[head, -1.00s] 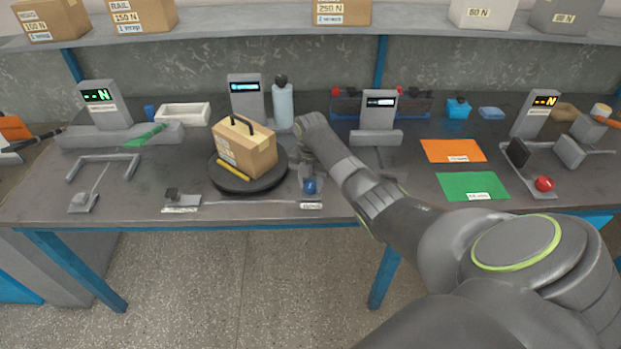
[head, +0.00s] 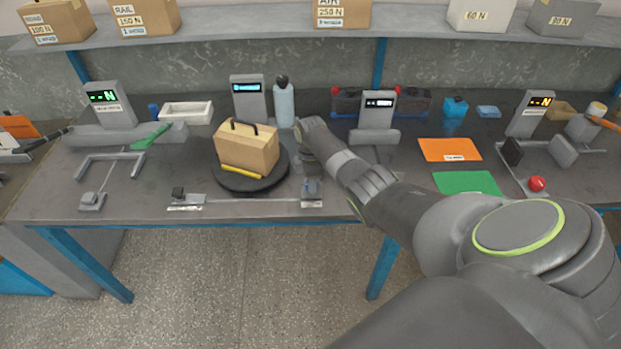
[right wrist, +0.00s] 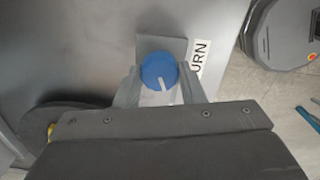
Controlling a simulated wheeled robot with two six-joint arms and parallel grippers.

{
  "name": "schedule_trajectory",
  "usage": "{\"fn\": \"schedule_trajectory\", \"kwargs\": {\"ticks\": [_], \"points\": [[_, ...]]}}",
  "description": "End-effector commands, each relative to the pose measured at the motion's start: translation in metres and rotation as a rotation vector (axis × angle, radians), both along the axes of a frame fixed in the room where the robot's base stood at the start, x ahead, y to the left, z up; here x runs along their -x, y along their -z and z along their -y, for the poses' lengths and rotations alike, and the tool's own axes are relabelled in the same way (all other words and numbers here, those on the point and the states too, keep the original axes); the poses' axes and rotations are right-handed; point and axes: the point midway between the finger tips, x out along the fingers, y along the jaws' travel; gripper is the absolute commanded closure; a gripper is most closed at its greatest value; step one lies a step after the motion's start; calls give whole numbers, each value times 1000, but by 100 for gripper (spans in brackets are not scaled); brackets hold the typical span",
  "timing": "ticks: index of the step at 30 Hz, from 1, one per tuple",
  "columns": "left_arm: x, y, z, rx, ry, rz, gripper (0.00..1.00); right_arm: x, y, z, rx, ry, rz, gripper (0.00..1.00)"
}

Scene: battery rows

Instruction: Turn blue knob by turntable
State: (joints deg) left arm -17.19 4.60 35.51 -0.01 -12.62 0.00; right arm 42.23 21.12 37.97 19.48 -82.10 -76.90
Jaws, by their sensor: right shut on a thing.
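The blue knob (right wrist: 159,71) with a white pointer mark sits between the fingers of my right gripper (right wrist: 160,92) in the right wrist view. The gripper is shut on it. In the head view the knob (head: 311,187) shows only partly, under my right gripper (head: 310,178), at the table's front edge. The turntable (head: 250,180) is a dark round disc left of the knob. My left gripper is not in view.
A display post (head: 247,98) and a grey bottle (head: 284,104) stand behind the turntable. Orange (head: 449,150) and green (head: 467,183) mats lie right of my arm.

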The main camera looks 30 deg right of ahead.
Motion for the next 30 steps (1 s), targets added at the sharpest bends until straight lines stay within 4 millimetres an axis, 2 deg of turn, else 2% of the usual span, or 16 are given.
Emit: {"fn": "schedule_trajectory", "kwargs": {"ticks": [30], "points": [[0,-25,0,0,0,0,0,-3,-2,1,-1,964,4,87]]}}
